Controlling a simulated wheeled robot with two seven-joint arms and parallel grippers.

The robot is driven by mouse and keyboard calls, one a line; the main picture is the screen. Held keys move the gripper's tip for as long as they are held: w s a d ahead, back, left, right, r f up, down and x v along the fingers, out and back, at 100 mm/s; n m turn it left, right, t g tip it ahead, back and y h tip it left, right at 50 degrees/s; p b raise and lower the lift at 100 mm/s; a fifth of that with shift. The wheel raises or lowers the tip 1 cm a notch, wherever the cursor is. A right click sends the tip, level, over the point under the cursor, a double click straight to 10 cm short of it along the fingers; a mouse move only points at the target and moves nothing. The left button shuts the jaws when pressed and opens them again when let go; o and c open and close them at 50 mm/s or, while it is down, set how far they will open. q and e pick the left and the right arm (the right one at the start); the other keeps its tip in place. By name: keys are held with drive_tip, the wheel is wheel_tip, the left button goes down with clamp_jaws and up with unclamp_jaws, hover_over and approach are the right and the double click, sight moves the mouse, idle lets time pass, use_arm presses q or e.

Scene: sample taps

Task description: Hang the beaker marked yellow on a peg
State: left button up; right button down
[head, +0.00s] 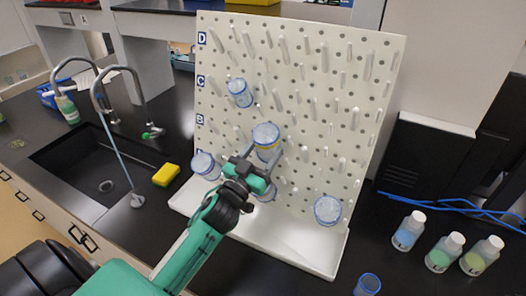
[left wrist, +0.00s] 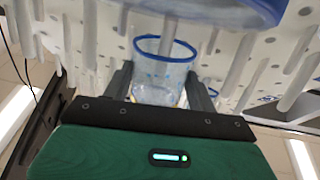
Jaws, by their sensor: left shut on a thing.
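The pegboard (head: 372,60) is white, with rows of slanted pegs marked by letters at its left edge. My left gripper (head: 256,160) is in front of its middle, shut on a clear beaker with a blue rim and a yellow band (head: 267,140). In the left wrist view the held beaker (left wrist: 160,75) is between the fingers (left wrist: 162,90), close to the board. A peg shows across its rim; I cannot tell whether it is inside or behind. My right gripper is not in view.
Other blue-rimmed beakers are at the board: upper left (head: 240,92), lower left (head: 204,165), lower right (head: 327,210), and one partly hidden below my gripper (head: 269,193). Another beaker (head: 367,285) stands on the counter. Capped bottles (head: 409,231) stand right; the sink (head: 90,170) and yellow sponge (head: 166,175) are left.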

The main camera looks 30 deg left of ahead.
use_arm(q)
drive_tip(key=o, duration=1)
drive_tip(key=shift+b+v, duration=2.7)
drive_tip(key=shift+v, duration=4.2)
